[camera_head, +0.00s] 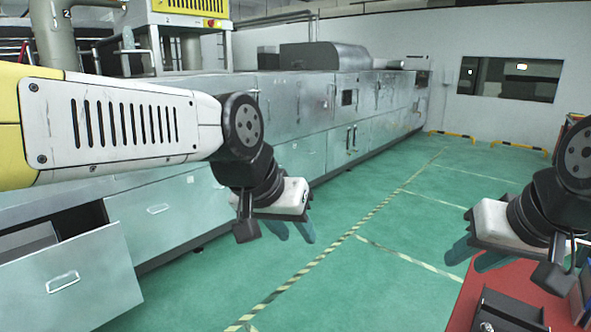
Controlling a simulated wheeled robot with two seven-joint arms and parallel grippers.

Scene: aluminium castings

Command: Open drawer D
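A long grey metal cabinet (300,98) runs along the left wall, with several drawer fronts and silver handles. One drawer (85,295) at the lower left stands pulled out, with a bar handle on its front. Behind it, a drawer front (155,212) with a similar handle looks shut. I see no readable letters, so I cannot tell which is drawer D. My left gripper (290,230) is open and empty over the floor, in front of the cabinet and apart from it. My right gripper (474,258) is open and empty at the right, above a red surface.
The red surface (462,305) at the lower right carries dark metal parts (510,308). The green floor (350,265) with striped tape lines is clear in the middle. Yellow-black barriers (518,146) stand by the far wall. My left arm hides part of the cabinet.

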